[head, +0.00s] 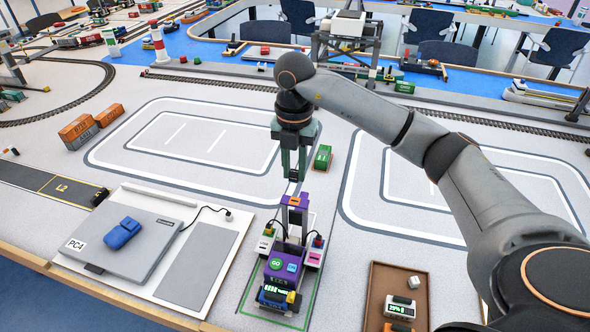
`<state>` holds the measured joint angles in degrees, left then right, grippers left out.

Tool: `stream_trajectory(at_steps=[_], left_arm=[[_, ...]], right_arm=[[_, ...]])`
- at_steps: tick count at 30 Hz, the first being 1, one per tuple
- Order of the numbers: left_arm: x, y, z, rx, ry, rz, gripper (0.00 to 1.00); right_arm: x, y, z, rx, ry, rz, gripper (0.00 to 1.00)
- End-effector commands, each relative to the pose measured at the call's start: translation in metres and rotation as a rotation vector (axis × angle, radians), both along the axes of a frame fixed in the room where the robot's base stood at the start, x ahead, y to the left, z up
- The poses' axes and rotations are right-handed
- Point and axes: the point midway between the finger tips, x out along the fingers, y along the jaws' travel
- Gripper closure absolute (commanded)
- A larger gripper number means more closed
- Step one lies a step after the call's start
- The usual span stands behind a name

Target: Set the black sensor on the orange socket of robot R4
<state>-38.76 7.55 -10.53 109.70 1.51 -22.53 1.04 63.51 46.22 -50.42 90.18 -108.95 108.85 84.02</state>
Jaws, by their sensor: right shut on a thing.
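My right gripper (293,172) points straight down near the middle of the head view, shut on a small dark piece, apparently the black sensor (294,178), mostly hidden between the fingertips. Just below it stands the purple robot (287,262) with a green GO button, presumably R4; its label is too small to read surely. A mast rises at its back with a purple top (296,203). A small orange patch, perhaps the orange socket (295,199), shows there, just under the held piece. I cannot tell whether the two touch. My left gripper is not in view.
A laptop (120,245) labelled PC4 with a blue toy car (122,233) lies on a white board at left. A brown tray (372,300) stands front right. A green container (323,157) is close right of my gripper. White-lined floor left of it is clear.

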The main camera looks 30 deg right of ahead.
Motion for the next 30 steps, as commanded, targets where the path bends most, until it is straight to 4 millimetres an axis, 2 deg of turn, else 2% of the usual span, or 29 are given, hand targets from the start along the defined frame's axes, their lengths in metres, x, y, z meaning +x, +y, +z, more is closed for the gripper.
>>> stream_trajectory(at_steps=[7,18,30], left_arm=[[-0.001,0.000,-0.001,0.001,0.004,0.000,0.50],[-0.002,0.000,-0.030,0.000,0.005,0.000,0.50],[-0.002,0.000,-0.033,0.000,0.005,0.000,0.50]], right_arm=[[-0.001,0.000,-0.018,-0.001,0.002,0.000,1.00],[-0.001,0.000,-0.055,-0.001,-0.001,0.001,1.00],[-0.001,0.000,-0.059,-0.001,-0.001,0.001,1.00]])
